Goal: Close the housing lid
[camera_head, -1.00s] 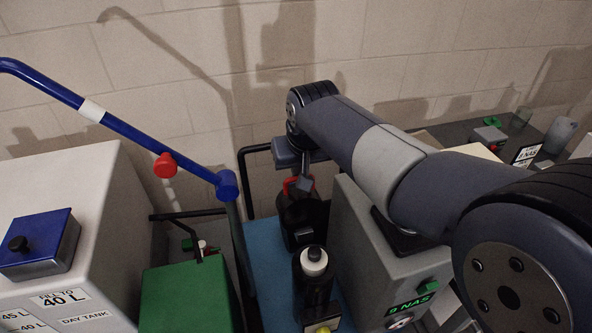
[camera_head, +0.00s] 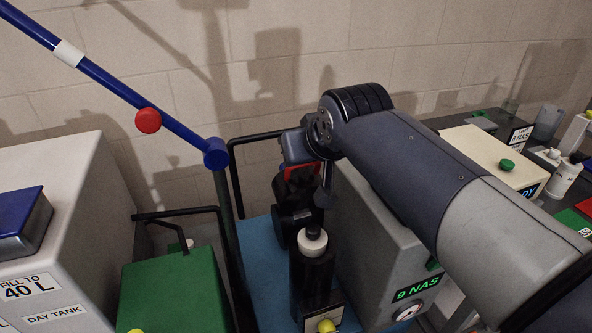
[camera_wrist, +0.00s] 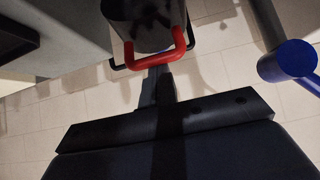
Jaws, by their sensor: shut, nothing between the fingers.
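A black housing (camera_head: 291,205) stands on the blue surface (camera_head: 262,262) in the head view, partly hidden by my wrist and a black bottle. A red handle (camera_head: 303,171) shows at its top, just under my wrist. In the wrist view the red handle (camera_wrist: 156,58) is a bent bar joined to a dark grey block (camera_wrist: 142,22), which may be the lid. How far the lid is open cannot be told. My gripper (camera_wrist: 158,82) is shut and empty, its tips close below the red handle; whether they touch is unclear.
A black bottle with a white cap (camera_head: 312,243) stands in front of the housing. A grey unit marked 9 NAS (camera_head: 372,250) is to its right. A blue lever (camera_head: 130,95) on a dark post rises to the left, beside a green box (camera_head: 175,292).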

